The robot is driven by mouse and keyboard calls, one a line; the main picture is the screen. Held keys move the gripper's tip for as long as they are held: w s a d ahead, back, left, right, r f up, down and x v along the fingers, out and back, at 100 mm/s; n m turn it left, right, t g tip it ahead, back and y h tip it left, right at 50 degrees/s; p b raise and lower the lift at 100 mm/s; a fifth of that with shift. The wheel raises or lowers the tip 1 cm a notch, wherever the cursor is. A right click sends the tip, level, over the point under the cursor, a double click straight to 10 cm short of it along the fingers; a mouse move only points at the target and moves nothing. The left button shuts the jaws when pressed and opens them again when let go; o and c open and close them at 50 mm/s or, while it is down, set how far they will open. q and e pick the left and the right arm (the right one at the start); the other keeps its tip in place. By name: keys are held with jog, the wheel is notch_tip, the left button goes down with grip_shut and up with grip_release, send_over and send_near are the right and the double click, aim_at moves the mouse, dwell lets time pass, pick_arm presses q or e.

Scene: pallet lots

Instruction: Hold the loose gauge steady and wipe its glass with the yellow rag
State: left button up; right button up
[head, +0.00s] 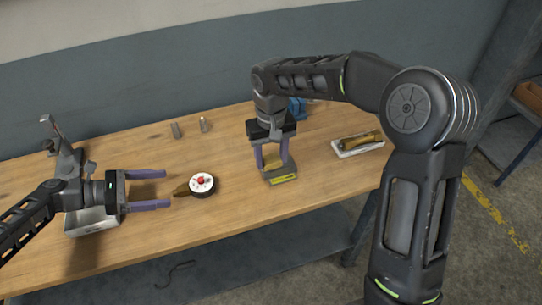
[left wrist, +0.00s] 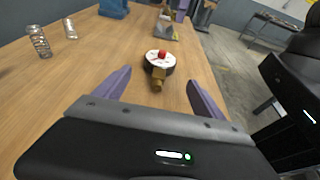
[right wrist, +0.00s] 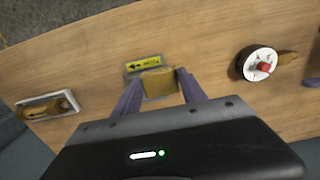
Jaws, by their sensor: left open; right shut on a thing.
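The loose gauge (head: 202,185) lies on the bench with its white face and red centre up and its brass stem pointing left. It also shows in the left wrist view (left wrist: 160,60) and the right wrist view (right wrist: 258,64). My left gripper (head: 168,188) is open and empty, its fingertips just short of the stem, in line with it. My right gripper (head: 275,166) is shut on the yellow rag (right wrist: 158,83), a tan-yellow folded piece. The rag is at a grey holder with a yellow label (head: 284,179); I cannot tell whether it is lifted clear.
A pale tray (head: 340,153) with a brass part stands at the right of the bench. A grey metal tray (head: 88,226) is beneath my left gripper. Bare wood lies around the gauge.

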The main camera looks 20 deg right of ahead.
aim_at(189, 186)
pick_arm(q)
jog(key=b+x, duration=0.1)
jog(key=x, duration=0.7)
jog(key=shift+d+f, duration=0.1)
jog(key=shift+d, duration=0.15)
pick_arm(e)
jog(key=shift+f, duration=0.65)
pick_arm(q)
jog(key=shift+c, duration=0.6)
jog(key=c, duration=0.7)
jog(key=o, duration=0.9)
jog(key=c, duration=1.7)
jog(key=shift+o, duration=0.2)
